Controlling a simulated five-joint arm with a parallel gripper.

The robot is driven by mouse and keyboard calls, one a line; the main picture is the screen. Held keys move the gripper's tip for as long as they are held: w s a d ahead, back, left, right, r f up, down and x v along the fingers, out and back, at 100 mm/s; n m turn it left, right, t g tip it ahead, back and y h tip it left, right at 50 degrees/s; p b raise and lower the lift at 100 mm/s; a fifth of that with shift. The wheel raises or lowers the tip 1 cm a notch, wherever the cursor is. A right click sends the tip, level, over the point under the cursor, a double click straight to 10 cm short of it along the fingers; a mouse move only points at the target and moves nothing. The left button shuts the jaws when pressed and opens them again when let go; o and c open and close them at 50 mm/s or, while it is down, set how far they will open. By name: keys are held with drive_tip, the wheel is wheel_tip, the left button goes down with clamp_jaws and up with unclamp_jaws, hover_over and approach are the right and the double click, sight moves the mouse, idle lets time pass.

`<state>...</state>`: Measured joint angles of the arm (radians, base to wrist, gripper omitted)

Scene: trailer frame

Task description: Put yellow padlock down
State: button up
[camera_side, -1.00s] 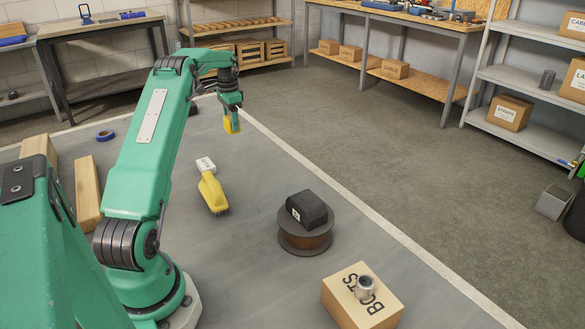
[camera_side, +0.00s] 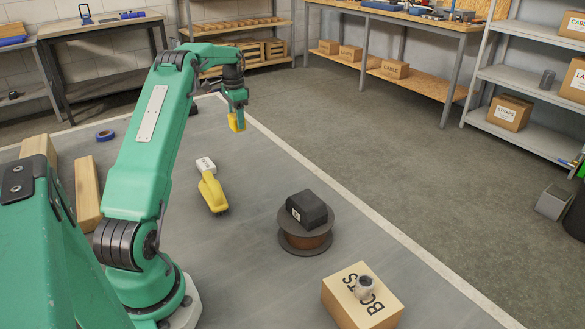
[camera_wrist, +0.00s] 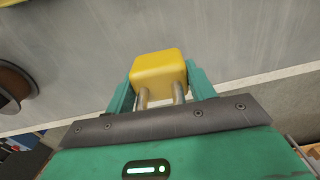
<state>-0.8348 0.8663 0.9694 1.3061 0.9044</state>
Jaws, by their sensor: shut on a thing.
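The yellow padlock (camera_side: 237,122) hangs at the end of my gripper (camera_side: 236,110) in the side view, near the far white edge strip of the grey work surface. In the wrist view the padlock (camera_wrist: 158,70) sits between the two green fingers of my gripper (camera_wrist: 160,88). Its body points away from the palm and its metal shackle legs point back toward it. My gripper is shut on the padlock. The padlock looks held above the surface, but its exact height is hard to judge.
A yellow brush (camera_side: 212,190) lies mid-surface. A black box (camera_side: 308,208) rests on a cable spool (camera_side: 305,238). A cardboard box (camera_side: 345,308) bears a metal fitting (camera_side: 364,287). Wooden blocks (camera_side: 87,190) and blue tape (camera_side: 105,135) lie at left. Surface between brush and gripper is clear.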

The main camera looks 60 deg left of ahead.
drive_tip(key=s+d, duration=0.2)
drive_tip(key=d, duration=2.7)
drive_tip(key=shift+r+n, duration=0.2)
drive_tip(key=shift+n, duration=0.2)
drive_tip(key=shift+f, duration=0.1)
drive_tip(key=a+f, duration=0.2)
drive_tip(key=a, duration=0.2)
drive_tip(key=a+f, duration=0.2)
drive_tip(key=a, duration=0.1)
drive_tip(key=s+a+f, duration=0.1)
drive_tip(key=a+f, duration=0.1)
drive_tip(key=a, duration=0.2)
drive_tip(key=shift+a+f, duration=0.3)
drive_tip(key=shift+f, duration=2.15)
drive_tip(key=shift+s+f, duration=0.1)
drive_tip(key=o, duration=1.3)
